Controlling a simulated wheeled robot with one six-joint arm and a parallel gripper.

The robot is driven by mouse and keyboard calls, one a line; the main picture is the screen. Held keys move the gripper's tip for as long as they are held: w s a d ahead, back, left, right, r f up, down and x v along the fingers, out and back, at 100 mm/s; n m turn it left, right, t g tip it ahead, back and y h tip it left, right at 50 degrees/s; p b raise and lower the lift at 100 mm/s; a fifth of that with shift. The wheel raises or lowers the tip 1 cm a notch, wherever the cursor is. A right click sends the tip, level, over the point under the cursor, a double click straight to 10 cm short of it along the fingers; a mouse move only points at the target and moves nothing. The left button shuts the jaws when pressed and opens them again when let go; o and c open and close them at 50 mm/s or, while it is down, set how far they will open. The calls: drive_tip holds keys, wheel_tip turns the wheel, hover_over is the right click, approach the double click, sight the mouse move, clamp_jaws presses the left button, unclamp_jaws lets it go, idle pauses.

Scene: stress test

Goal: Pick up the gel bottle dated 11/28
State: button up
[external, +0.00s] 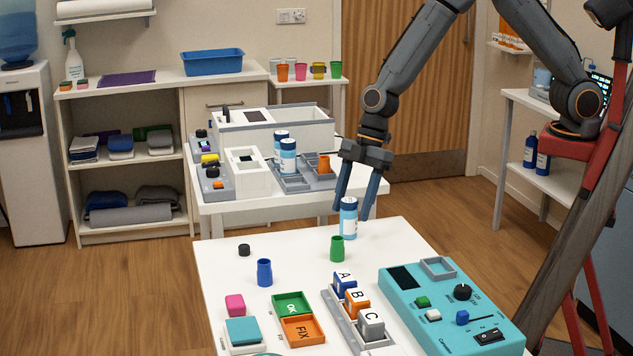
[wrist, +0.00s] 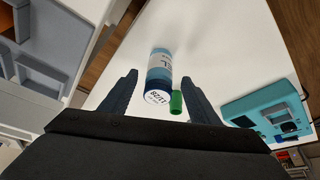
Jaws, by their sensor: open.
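A gel bottle (external: 349,222) with a blue body and white label stands upright at the far edge of the near white table. In the wrist view its lid (wrist: 158,97) carries a small white label that seems to read 11/28. My gripper (external: 351,212) points down over it, open, with one finger on each side. In the wrist view the bottle (wrist: 160,68) lies between the fingers, with visible gaps on both sides. Two similar blue bottles (external: 288,156) stand close together on the back table; their dates cannot be read.
A green cup-like piece (external: 337,249) stands just in front of the bottle, close to it in the wrist view (wrist: 176,102). A blue piece (external: 264,272), lettered blocks (external: 357,303) and a teal control box (external: 450,305) occupy the near table. The back table holds grey trays (external: 303,180).

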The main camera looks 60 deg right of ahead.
sight(348, 220)
drive_tip(key=shift+d+p+x, duration=0.1)
drive_tip(key=shift+p+x, duration=0.25)
drive_tip(key=shift+x, duration=0.75)
drive_tip(key=shift+d+p+x, duration=0.15)
drive_tip(key=shift+p+x, duration=0.15)
drive_tip(key=shift+x, duration=0.85)
drive_tip(key=c, duration=1.2)
